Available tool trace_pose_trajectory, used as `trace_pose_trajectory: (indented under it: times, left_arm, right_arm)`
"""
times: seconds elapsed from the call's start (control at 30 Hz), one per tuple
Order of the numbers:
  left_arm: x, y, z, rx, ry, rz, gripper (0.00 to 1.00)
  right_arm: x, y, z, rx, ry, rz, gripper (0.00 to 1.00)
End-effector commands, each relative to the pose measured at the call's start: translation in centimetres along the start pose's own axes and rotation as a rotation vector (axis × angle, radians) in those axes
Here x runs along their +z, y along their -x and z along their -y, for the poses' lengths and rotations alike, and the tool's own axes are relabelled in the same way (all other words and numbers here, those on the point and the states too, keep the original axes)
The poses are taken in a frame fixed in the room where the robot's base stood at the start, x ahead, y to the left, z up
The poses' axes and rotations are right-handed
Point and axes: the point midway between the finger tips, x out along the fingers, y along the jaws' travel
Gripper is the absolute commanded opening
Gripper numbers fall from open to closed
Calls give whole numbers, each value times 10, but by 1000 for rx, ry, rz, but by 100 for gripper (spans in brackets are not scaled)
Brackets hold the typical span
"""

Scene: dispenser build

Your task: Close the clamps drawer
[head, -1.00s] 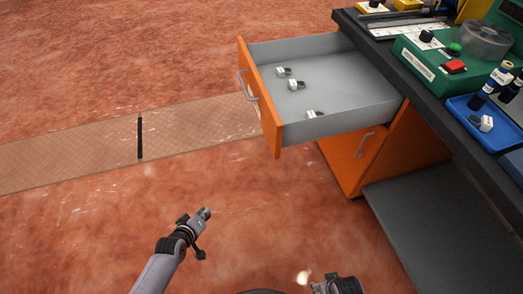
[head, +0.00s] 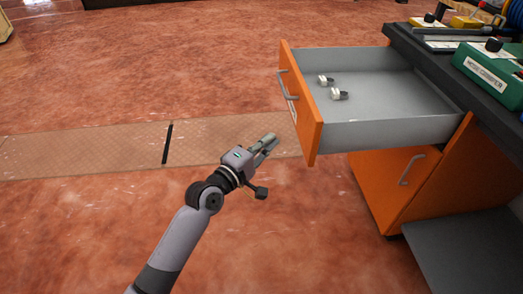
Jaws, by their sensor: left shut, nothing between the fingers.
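The clamps drawer (head: 375,124) is pulled far out of the orange cabinet. It has a grey tray, an orange front (head: 305,110) and a grey bar handle (head: 288,87) on that front. Two small clamps (head: 333,88) show inside; the near inner side is hidden by the drawer wall. My left gripper (head: 270,141) is shut and empty. In the picture it is just left of the drawer front's lower part, apart from it as far as I can tell. My right gripper is not in view.
A dark worktop (head: 463,82) with a green device (head: 490,72) stands above the cabinet at right. A closed orange door (head: 395,185) with a handle is below the drawer. A grey panel (head: 465,250) lies low at right.

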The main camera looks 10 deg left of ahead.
Motion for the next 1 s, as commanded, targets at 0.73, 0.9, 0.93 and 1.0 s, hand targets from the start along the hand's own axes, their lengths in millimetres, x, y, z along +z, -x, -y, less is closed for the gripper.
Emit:
trace_pose_trajectory:
  times: [0.73, 0.9, 0.93, 1.0]
  left_arm:
    - [28, -73, 1, -1, -2, -1, 0]
    - [28, -73, 1, -1, -2, -1, 0]
    - [28, -73, 1, -1, -2, -1, 0]
    - [28, -73, 1, -1, -2, -1, 0]
  right_arm:
    - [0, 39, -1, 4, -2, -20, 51]
    - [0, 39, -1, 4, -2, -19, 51]
    - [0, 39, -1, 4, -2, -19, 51]
    - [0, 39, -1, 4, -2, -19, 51]
